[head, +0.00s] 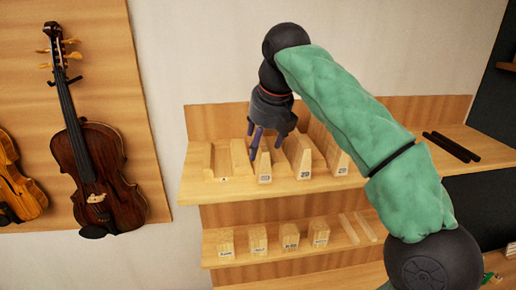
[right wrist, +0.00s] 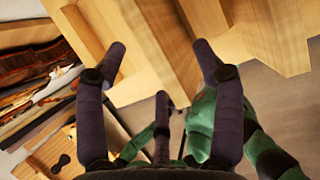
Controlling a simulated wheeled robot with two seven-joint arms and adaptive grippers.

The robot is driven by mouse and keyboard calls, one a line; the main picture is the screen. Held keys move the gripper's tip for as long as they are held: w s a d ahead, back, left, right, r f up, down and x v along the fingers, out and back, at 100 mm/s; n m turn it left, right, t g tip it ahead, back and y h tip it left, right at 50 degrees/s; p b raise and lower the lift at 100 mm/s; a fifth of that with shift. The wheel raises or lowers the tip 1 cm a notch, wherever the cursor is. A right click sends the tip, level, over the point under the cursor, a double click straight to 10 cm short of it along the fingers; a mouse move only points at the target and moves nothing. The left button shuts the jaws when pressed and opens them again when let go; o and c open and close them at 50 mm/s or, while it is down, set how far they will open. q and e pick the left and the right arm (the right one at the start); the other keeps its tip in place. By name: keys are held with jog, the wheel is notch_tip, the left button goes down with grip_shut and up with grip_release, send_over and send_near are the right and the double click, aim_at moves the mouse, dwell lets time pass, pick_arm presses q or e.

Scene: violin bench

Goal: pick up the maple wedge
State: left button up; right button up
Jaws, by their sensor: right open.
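Several pale wooden wedge-like blocks stand on the upper shelf in the head view, with small labels on their front ends. I cannot read which is the maple wedge. My right gripper (head: 268,142) is open, pointing down over the leftmost labelled block (head: 265,170), with one finger beside its left side. In the right wrist view my right gripper (right wrist: 160,50) has its fingers spread, with pale wood between and beyond the tips. I see no grip on any block. Two more labelled blocks, a middle one (head: 303,160) and a right one (head: 339,162), stand to the right. My left gripper is not in view.
A grooved wooden piece (head: 221,162) sits left of the blocks on the upper shelf (head: 202,190). A lower shelf (head: 275,256) carries small labelled blocks and thin strips. Dark rods (head: 452,146) lie at the right. A violin (head: 97,175) hangs on the left panel.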

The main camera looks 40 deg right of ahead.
jog(key=x, duration=0.3)
jog(key=shift+d+f, duration=0.15)
jog(key=shift+d, duration=0.15)
jog(key=shift+w+a+f, duration=0.1)
jog(key=shift+w+f, duration=0.1)
jog(key=shift+w, duration=0.1)
jog(key=shift+s, duration=0.25)
jog(key=shift+c, duration=1.1)
jog(key=shift+w, duration=0.1)
grip_shut()
jog(key=shift+r, duration=0.15)
jog(key=shift+w+r, duration=0.1)
jog(key=shift+r, duration=0.7)
notch_tip(320, 180, up, 8)
jog(key=shift+f, duration=0.1)
